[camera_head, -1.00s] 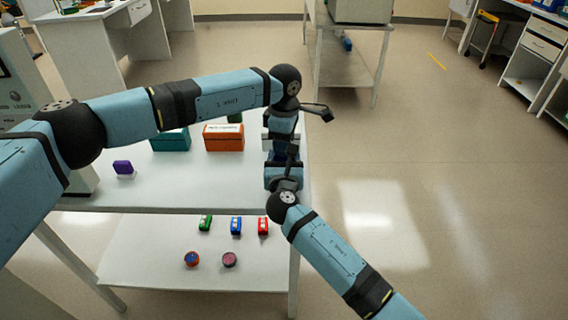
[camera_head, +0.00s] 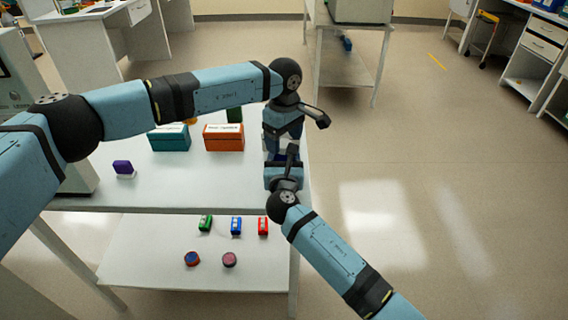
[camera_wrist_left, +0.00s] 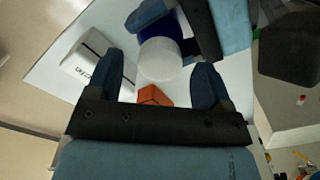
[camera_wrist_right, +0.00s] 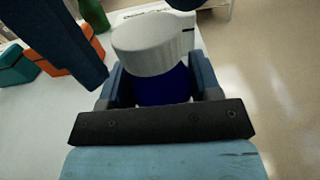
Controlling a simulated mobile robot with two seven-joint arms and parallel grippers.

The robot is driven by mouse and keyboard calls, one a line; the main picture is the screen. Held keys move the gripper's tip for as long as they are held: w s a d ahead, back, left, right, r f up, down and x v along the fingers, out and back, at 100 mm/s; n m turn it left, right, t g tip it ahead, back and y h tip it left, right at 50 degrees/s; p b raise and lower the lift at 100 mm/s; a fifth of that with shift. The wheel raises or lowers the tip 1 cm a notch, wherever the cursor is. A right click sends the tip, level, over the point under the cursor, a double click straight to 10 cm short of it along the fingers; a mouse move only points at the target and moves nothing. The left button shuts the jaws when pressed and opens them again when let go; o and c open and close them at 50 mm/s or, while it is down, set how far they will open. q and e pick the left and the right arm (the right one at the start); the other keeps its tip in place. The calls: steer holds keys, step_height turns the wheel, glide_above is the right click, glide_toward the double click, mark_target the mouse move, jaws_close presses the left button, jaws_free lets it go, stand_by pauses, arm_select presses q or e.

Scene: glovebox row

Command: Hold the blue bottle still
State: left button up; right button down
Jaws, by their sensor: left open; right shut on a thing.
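The blue bottle (camera_wrist_right: 163,88) has a white cap (camera_wrist_right: 150,45). My right gripper (camera_wrist_right: 161,80) is shut on its blue body, with one finger on each side, below the cap. In the left wrist view, the cap (camera_wrist_left: 160,60) lies between the spread fingers of my left gripper (camera_wrist_left: 158,80), which is open with room on both sides. The blue body (camera_wrist_left: 166,22) shows past the cap. In the head view, my arms mostly hide the bottle at the right end of the bench (camera_head: 150,195).
A teal box (camera_head: 170,140), an orange box (camera_head: 224,138) and a green bottle (camera_head: 234,114) stand left of my grippers. A purple item (camera_head: 122,167) sits farther left. The lower shelf (camera_head: 150,262) holds several small items. Open floor (camera_head: 400,180) lies to the right.

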arm_select(q)
step_height(320, 180, up, 11)
steer(key=shift+f, duration=0.15)
arm_select(e)
steer(key=shift+c, duration=1.2)
jaws_free()
arm_select(q)
steer(key=shift+r+p, duration=0.65)
arm_select(e)
steer(key=s, duration=1.3)
steer(key=shift+s, duration=0.4)
steer(key=shift+s, duration=0.1)
